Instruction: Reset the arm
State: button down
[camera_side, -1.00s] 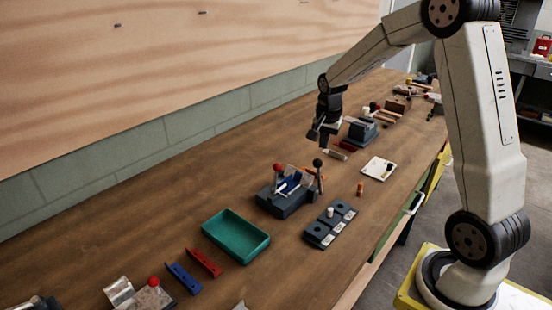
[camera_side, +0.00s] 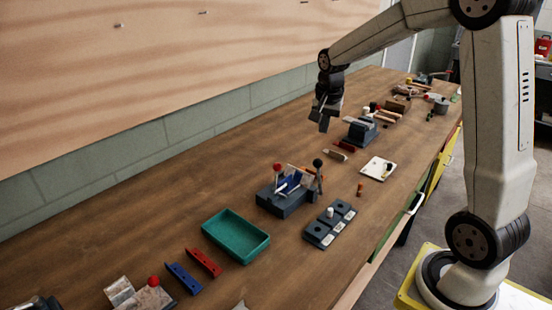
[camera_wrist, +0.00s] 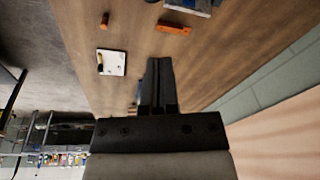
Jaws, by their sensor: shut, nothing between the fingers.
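My gripper (camera_side: 322,122) hangs in the air above the far half of the wooden bench (camera_side: 150,215) in the side view, left of a dark grey block fixture (camera_side: 360,131). In the wrist view my gripper (camera_wrist: 160,62) shows its two dark fingers pressed together, with nothing between them. The fingers point over the bench top and touch nothing that I can see.
Below are a fixture with red and black knobs (camera_side: 288,195), a green tray (camera_side: 236,237), a dark block with holes (camera_side: 330,224), a white plate (camera_side: 378,168) and an orange cylinder (camera_side: 360,189). Red (camera_side: 205,262) and blue (camera_side: 184,278) brackets lie in front.

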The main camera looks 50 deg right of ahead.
jog(key=s+a+f+n, duration=0.5)
jog(key=s+a+n, duration=0.1)
jog(key=a, duration=0.3)
jog(key=s+a+f+n+t+y, duration=0.1)
jog(key=s+a+f+n, duration=0.4)
jog(key=a, duration=0.4)
jog(key=shift+s+a+n, duration=0.15)
jog(key=shift+s+n, duration=0.35)
jog(key=shift+n, duration=0.7)
